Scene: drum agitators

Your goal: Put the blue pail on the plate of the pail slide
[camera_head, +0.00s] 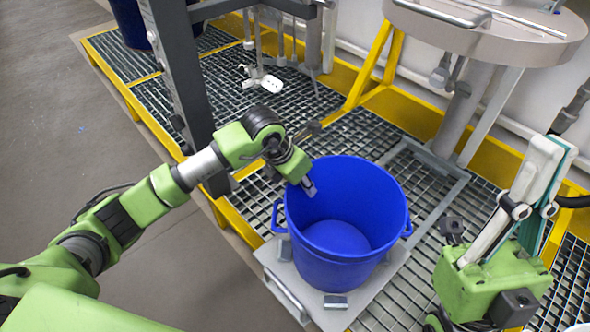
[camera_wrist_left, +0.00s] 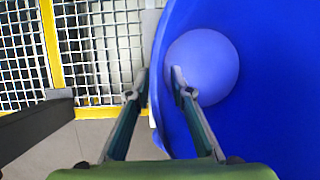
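The blue pail (camera_head: 345,225) stands upright on the pail slide's grey plate (camera_head: 268,258), its open top facing up. It has small side handles. My left gripper (camera_head: 306,186) is at the pail's left rim. In the left wrist view, the left gripper (camera_wrist_left: 158,85) has its fingertips apart, one outside and one inside the pail wall (camera_wrist_left: 185,25), with a visible gap between them. My right gripper (camera_head: 545,150) is off to the right of the pail, fingers pointing up and away from it. Its fingers look close together, but whether they touch is unclear.
The plate's bar handle (camera_head: 285,300) faces the front left. Yellow-framed metal grating (camera_head: 360,135) surrounds the slide. A grey post (camera_head: 180,75) stands behind my left arm, and a round grey machine top (camera_head: 490,30) is at the back right. Open floor (camera_head: 70,120) lies at left.

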